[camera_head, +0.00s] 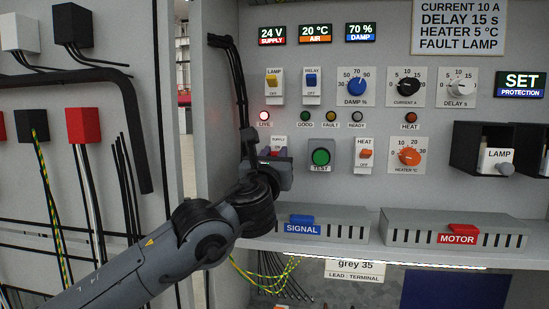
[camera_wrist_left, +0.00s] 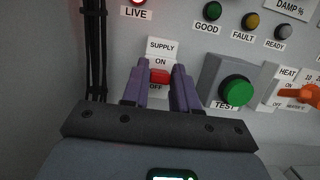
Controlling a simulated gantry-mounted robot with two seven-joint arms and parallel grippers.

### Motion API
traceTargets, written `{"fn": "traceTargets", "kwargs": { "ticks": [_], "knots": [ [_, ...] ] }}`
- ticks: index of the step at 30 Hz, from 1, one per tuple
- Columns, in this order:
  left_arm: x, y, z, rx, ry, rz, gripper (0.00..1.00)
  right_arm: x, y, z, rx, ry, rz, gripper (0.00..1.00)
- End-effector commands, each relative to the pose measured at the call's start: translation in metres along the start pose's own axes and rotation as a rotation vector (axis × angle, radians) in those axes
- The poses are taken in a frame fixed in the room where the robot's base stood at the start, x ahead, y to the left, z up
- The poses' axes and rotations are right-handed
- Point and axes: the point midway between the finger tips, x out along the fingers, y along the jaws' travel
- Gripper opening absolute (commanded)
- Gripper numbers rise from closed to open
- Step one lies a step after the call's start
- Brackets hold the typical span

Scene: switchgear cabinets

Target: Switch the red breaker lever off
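The red breaker lever (camera_wrist_left: 159,76) sits on the white SUPPLY breaker plate (camera_wrist_left: 162,46) in the left wrist view. ON shows above the lever and OFF below it. My left gripper (camera_wrist_left: 160,70) is open, with its two purple fingers on either side of the lever and a visible gap to it. I cannot tell how deep the fingertips reach. My right gripper is not in view.
A green TEST button (camera_head: 320,156) and the HEAT breaker (camera_head: 365,154) are to the right. Black cables (camera_wrist_left: 94,50) run close to the left of the breaker. The SIGNAL box (camera_head: 320,225) stands below on the ledge.

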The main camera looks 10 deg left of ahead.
Motion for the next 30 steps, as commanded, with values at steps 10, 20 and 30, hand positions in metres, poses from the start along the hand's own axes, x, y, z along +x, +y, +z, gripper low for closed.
{"fn": "traceTargets", "kwargs": {
  "ticks": [10,20,30],
  "knots": [
    [0.0,0.0,0.001,-0.001,-0.001,0.0,0.49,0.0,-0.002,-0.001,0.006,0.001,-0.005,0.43],
    [-0.02,0.0,-0.002,-0.002,-0.002,-0.002,0.49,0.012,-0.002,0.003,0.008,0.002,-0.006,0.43],
    [-0.077,0.0,-0.003,-0.003,-0.002,-0.002,0.49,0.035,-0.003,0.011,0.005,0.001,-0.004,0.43]
  ]
}}
